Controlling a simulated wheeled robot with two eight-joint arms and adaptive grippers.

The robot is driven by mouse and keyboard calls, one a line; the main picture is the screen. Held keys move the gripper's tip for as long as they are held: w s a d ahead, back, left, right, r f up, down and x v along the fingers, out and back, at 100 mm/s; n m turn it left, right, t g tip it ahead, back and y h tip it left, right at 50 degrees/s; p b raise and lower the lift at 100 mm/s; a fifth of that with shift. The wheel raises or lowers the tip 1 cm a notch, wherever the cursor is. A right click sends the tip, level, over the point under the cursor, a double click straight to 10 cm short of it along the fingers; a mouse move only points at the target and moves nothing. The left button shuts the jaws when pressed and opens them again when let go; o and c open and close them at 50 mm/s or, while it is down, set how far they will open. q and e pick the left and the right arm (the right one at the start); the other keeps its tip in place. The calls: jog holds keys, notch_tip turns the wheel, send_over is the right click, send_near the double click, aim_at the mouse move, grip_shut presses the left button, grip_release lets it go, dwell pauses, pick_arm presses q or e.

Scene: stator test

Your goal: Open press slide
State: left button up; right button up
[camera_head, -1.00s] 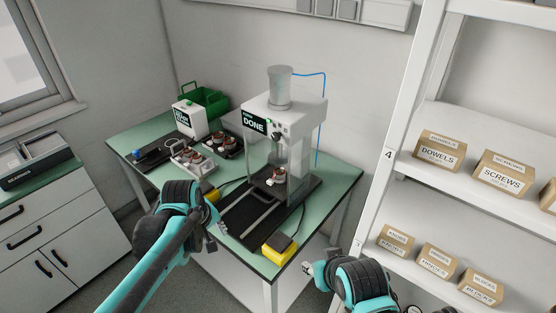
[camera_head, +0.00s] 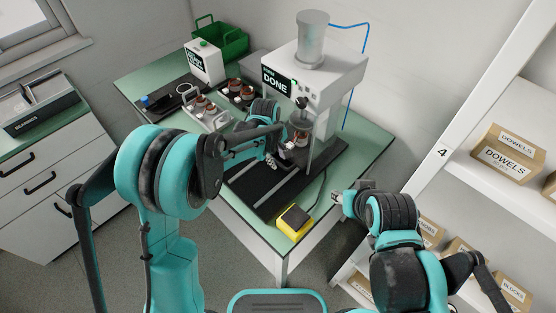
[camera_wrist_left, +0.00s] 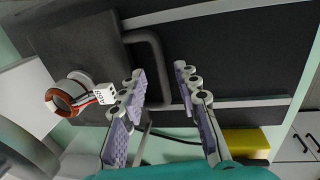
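The press (camera_head: 318,85) stands on the green-topped table, its panel reading "DONE". Its dark slide plate (camera_wrist_left: 75,48) carries a stator (camera_wrist_left: 70,95) with a white label; the stator also shows under the press head (camera_head: 299,137). A dark U-shaped handle (camera_wrist_left: 157,62) sticks out from the plate. My left gripper (camera_wrist_left: 162,100) is open in the left wrist view, with the handle's bar showing between its two fingers; contact is not clear. In the head view my left gripper (camera_head: 272,160) is in front of the press. My right gripper (camera_head: 352,194) hangs beyond the table's front right edge; its fingers are unclear.
Rails on a dark base (camera_head: 262,203) run toward the table front. A yellow box (camera_head: 295,222) sits beside them. A stator tray (camera_head: 207,113), a white tester (camera_head: 203,62) and a green bin (camera_head: 222,40) stand left. Shelves with boxes (camera_head: 507,153) are right.

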pick_arm(q)
jog(key=shift+f, duration=0.35)
grip_shut()
jog(key=s+a, duration=1.3)
grip_release()
